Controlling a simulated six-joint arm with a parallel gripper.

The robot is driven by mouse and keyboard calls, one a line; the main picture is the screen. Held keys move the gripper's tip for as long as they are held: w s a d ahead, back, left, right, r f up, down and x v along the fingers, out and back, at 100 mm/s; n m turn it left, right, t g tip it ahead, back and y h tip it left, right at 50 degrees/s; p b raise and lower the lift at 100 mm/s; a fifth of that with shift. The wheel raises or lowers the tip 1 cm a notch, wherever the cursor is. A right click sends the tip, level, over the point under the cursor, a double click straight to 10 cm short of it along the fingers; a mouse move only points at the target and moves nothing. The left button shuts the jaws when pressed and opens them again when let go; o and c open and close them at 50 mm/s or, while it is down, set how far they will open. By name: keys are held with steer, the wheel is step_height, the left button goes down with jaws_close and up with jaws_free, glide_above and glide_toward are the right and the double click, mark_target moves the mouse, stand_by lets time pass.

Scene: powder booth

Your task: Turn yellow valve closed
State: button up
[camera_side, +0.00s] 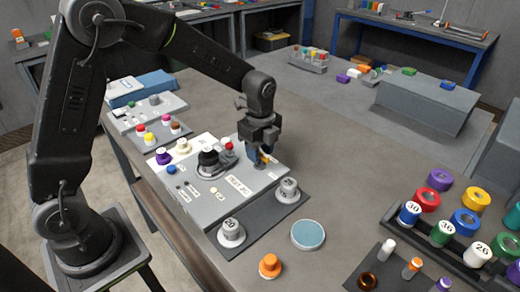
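My gripper (262,150) points down over the right part of a light grey control panel (225,208). Its fingers are at a small yellow-orange part (265,158) on the panel, which I take for the yellow valve. The fingers hide most of it, so its handle position does not show. I cannot tell whether the fingers grip it or only stand around it.
The panel also bears a black knob (208,158) and a red knob (229,146). White numbered knobs (231,232) and (288,190) stand in front.

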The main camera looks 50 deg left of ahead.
jaws_close()
stand_by(0.4)
steer(key=shift+n, duration=0.3)
steer(key=n, duration=1.3)
steer(key=shift+n, duration=2.1)
